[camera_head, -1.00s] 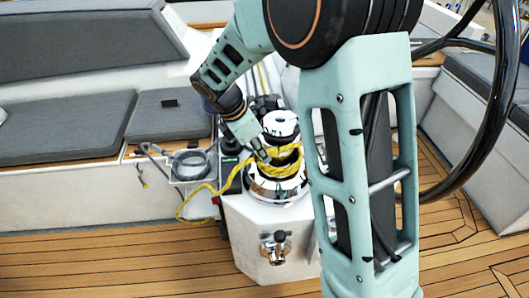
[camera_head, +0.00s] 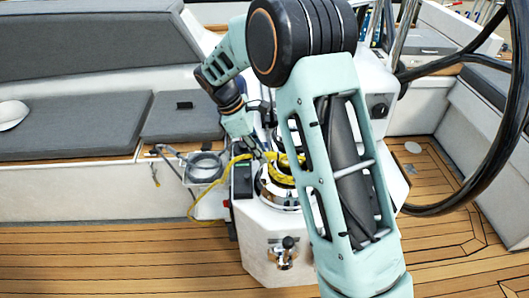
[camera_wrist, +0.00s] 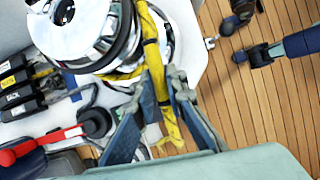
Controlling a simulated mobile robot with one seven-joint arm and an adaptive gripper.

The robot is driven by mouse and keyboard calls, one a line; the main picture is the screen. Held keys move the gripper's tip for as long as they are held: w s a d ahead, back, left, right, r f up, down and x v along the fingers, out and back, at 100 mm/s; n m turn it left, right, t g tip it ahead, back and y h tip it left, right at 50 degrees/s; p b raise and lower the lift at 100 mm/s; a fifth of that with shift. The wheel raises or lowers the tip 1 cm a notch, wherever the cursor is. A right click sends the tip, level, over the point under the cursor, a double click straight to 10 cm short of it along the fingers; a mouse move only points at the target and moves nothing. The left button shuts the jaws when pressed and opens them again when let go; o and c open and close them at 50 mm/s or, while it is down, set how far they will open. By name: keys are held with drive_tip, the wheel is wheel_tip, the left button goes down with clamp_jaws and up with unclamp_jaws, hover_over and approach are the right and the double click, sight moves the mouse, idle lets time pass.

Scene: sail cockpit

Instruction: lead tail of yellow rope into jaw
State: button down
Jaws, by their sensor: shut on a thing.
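The yellow rope (camera_head: 284,179) is wrapped around the chrome winch (camera_head: 277,197) on the white pedestal. My gripper (camera_head: 260,155) is at the upper left of the winch, shut on the rope. In the wrist view, my gripper (camera_wrist: 163,92) has its two fingers closed around the yellow rope (camera_wrist: 152,55), beside the drum. A rope end hangs below the fingers. The winch's chrome top and dark rings (camera_wrist: 82,30) show there; the exact jaw opening is hard to make out. In the head view, my arm hides the winch top and its right side. The slack rope loops left and down.
A grey ring holder (camera_head: 205,167) stands left of the winch. A red-handled lever (camera_wrist: 40,143) and black clutches (camera_wrist: 18,85) lie close to it in the wrist view. A chrome fitting (camera_head: 283,254) is on the pedestal front. A dark wheel rim (camera_head: 512,130) is at right.

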drive_tip(key=shift+w+a+r+m+g+p, duration=0.1)
drive_tip(key=shift+w+a+m+g+p, duration=0.15)
drive_tip(key=shift+w+m+p, duration=0.35)
drive_tip(key=shift+w+a+m+g+p, duration=0.15)
drive_tip(key=shift+w+a+m+p, duration=0.2)
drive_tip(key=shift+w+m+p, duration=0.2)
drive_tip(key=c, duration=1.4)
unclamp_jaws()
wheel_tip(320, 180, up, 9)
drive_tip(key=p, duration=0.6)
